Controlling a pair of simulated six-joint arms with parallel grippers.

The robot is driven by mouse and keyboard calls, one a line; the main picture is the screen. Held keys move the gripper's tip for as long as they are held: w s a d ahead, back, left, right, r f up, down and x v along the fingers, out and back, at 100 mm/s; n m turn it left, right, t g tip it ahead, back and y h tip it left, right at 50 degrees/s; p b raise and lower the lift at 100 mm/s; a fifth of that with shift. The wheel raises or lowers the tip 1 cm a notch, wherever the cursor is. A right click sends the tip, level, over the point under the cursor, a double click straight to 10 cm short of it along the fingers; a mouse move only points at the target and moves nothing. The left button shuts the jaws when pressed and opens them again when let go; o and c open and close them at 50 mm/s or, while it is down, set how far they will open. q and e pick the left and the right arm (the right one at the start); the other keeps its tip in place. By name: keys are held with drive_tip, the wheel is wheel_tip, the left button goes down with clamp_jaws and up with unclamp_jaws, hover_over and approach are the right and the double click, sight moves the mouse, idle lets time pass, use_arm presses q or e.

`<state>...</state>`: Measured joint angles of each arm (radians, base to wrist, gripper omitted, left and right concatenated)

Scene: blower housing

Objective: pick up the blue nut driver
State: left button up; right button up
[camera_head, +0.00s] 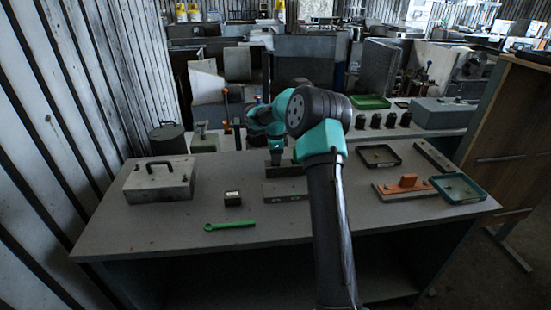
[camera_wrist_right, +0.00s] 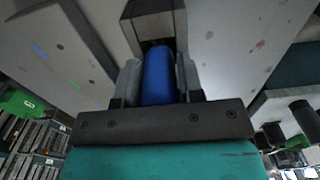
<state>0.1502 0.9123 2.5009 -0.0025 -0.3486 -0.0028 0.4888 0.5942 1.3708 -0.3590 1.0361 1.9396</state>
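The blue nut driver's handle (camera_wrist_right: 159,76) shows in the right wrist view, between the two fingers of my right gripper (camera_wrist_right: 159,88). Both fingers lie close against its sides with no clear gap, so the gripper looks shut on it. The driver's far end is hidden. In the head view my right gripper (camera_head: 276,157) points down over the back middle of the table, at a dark block (camera_head: 285,170); the driver cannot be made out there. My left gripper is not in view.
The front left is clear.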

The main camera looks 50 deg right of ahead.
drive_tip(key=c, duration=0.6)
drive_tip(key=shift+o, duration=0.2)
drive_tip(key=shift+r, duration=0.1)
wheel_tip(320, 180, up, 10)
drive_tip(key=shift+f, duration=0.1)
drive_tip(key=o, duration=0.5)
drive_tip(key=c, duration=0.5)
drive_tip(key=shift+w, duration=0.1)
